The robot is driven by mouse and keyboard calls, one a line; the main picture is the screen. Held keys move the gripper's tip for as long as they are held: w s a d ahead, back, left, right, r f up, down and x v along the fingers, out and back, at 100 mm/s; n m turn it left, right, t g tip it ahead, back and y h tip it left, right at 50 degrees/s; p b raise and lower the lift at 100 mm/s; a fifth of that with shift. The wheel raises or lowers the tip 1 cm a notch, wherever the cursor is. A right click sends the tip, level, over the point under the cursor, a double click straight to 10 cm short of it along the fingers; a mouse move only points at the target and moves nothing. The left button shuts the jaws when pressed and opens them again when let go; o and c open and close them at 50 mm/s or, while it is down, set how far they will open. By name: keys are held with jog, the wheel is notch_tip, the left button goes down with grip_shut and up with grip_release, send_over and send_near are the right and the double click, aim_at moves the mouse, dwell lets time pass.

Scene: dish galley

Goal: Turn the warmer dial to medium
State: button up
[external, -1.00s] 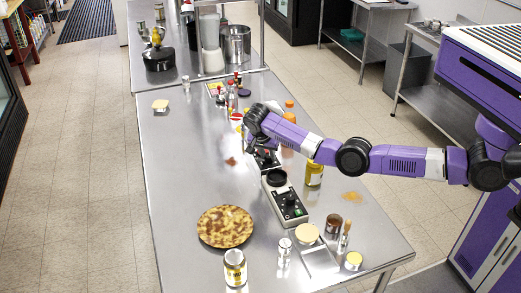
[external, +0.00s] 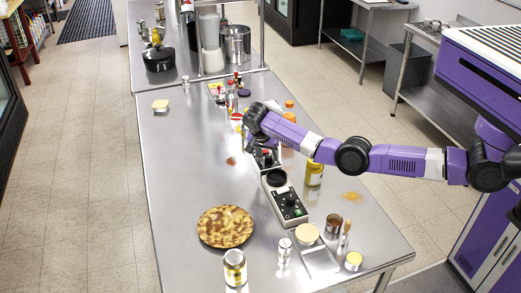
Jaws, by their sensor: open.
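A long light-grey warmer (external: 289,213) stands on the steel table, with a round black plate (external: 277,178) at its far end and a dark control panel (external: 291,206) at its near end. The panel carries small dials and lights, too small to read. A second similar unit (external: 274,163) with a dark panel and a red part stands just behind it, partly hidden by my gripper. My gripper (external: 262,157) points down over this rear unit and is open. I cannot tell whether its fingers touch a dial, nor which setting any dial shows.
A yellow-labelled jar (external: 314,174) stands right of the warmer. A browned flatbread (external: 225,227) lies to the left, with another jar (external: 235,268) in front. Bottles (external: 231,101) stand behind my gripper. The table's left side is mostly clear.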

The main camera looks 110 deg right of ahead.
jog(key=v, duration=0.7)
jog(key=shift+r, duration=0.2)
jog(key=shift+w, duration=0.1)
